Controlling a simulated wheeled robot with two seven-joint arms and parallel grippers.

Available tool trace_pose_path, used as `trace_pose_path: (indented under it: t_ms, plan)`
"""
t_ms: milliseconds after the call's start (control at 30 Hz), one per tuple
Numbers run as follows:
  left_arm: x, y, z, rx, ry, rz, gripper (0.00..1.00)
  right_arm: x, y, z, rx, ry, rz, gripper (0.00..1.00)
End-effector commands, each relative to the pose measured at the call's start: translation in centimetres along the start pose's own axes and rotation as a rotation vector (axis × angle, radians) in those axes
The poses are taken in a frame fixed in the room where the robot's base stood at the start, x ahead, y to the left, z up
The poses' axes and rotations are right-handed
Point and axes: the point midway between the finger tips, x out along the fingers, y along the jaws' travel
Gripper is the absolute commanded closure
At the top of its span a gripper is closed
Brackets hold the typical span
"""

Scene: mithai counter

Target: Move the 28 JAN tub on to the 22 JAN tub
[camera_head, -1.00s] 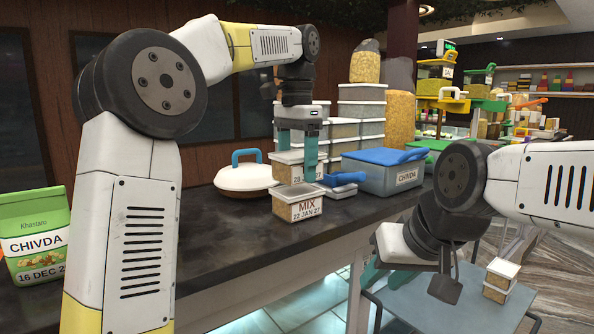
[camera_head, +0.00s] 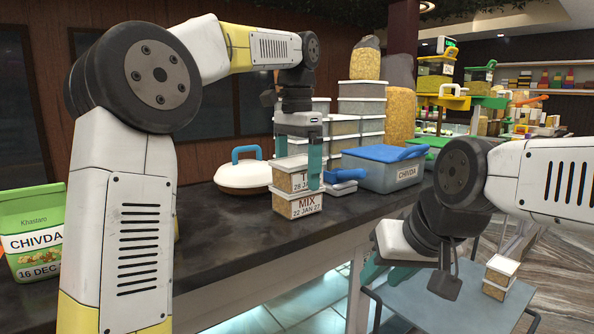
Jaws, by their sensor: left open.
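The 28 JAN tub (camera_head: 290,180) is a clear tub with a pale lid. It sits on top of the 22 JAN tub (camera_head: 297,206), which is labelled MIX and stands on the dark counter. My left gripper (camera_head: 298,172) points down over the upper tub. Its teal fingers are open around that tub, one in front at its right side, the other partly hidden behind it. My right gripper (camera_head: 387,273) is low at the right, over the grey cart. Its teal fingers are mostly hidden behind my arm, so its jaw state is unclear.
A blue-lidded CHIVDA box (camera_head: 384,175) and a small blue-handled item (camera_head: 346,176) stand right of the tubs. A white lidded dish (camera_head: 243,178) is at left. Stacked tubs (camera_head: 360,120) rise behind. A small tub (camera_head: 499,275) rests on the grey cart (camera_head: 425,312).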

Motion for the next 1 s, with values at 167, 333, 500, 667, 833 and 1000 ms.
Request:
trace_pose_path:
  t_ms: [167,333,500,667,833,1000]
  plan:
    - [-0.4,0.0,-0.1,0.000,0.002,-0.001,0.06,0.0,0.0,0.0,0.000,0.000,0.000,0.64]
    - [-2.6,0.0,-0.2,0.001,0.004,-0.001,0.06,0.0,0.0,0.0,0.000,0.000,0.000,0.64]
    - [-5.5,0.0,-0.2,0.000,0.003,-0.001,0.06,0.0,0.0,0.0,0.000,0.000,0.000,0.64]
    - [-7.3,0.0,-0.1,0.001,0.002,-0.001,0.06,0.0,0.0,0.0,0.000,0.000,0.000,0.64]
    - [-8.2,0.0,-0.1,0.000,0.001,0.000,0.06,0.0,0.0,0.0,0.000,0.000,0.000,0.64]
    - [-8.4,0.0,0.0,0.000,-0.001,0.001,0.06,0.0,0.0,0.0,0.000,0.000,0.000,0.64]
